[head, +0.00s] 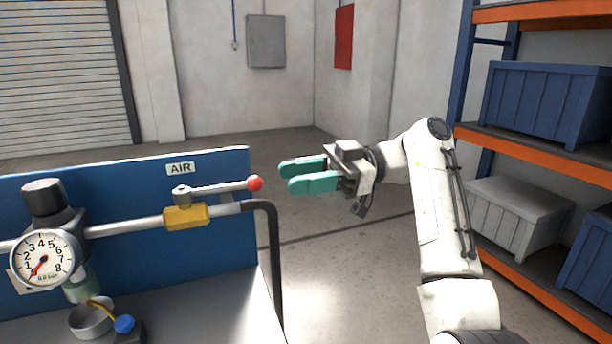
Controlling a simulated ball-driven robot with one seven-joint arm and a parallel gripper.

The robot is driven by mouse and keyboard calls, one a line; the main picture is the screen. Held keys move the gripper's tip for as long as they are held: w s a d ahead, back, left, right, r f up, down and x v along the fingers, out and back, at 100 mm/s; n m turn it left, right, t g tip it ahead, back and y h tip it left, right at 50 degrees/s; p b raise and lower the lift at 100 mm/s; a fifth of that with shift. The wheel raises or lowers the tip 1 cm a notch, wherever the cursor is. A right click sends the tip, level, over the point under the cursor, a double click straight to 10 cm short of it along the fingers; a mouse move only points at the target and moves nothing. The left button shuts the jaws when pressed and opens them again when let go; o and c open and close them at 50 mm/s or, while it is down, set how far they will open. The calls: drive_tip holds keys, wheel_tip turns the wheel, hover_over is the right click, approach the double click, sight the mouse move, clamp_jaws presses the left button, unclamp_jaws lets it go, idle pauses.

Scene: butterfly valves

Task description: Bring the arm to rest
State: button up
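My arm reaches up from the lower right in the head view, bent at the elbow. My gripper (286,178) points left in the air with two teal fingers close together, nothing seen between them. I cannot tell whether they touch. The valve (185,216) has a yellow body on a grey pipe in front of a blue panel marked AIR. Its grey lever (222,188) lies roughly along the pipe, with a red ball (255,183) at its right end. In the picture the fingertips are just right of the ball and look apart from it.
A pressure gauge (42,259) with a red needle near the low end is on the left of the pipe. A blue-capped part (124,324) is on the bench (215,310). A shelf rack (550,153) with crates stands at right. Open floor (310,235) lies between.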

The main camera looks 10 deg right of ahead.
drive_tip(key=shift+d, duration=0.1)
drive_tip(key=s+d+f+m+t+h, duration=0.2)
drive_tip(key=s+f+m, duration=0.15)
drive_tip(key=f, duration=0.85)
drive_tip(key=s+d+f+m+t+h, duration=0.2)
drive_tip(key=f+m, duration=0.3)
drive_tip(key=f, duration=0.7)
drive_tip(key=s+d+f+m+t+h, duration=0.25)
drive_tip(key=f+m, duration=0.25)
drive_tip(key=f, duration=0.6)
drive_tip(key=s+d+f+m+h, duration=0.4)
drive_tip(key=s+d+f, duration=0.1)
drive_tip(key=s+f, duration=0.5)
drive_tip(key=s+d+f+m+h, duration=0.1)
drive_tip(key=s+d+m+h, duration=0.4)
drive_tip(key=s, duration=0.6)
drive_tip(key=s+d+f+m+h, duration=0.2)
drive_tip(key=s+d, duration=0.4)
drive_tip(key=s, duration=0.6)
wheel_tip(320, 180, up, 18)
drive_tip(key=p, duration=1.7)
drive_tip(key=shift+w, duration=0.2)
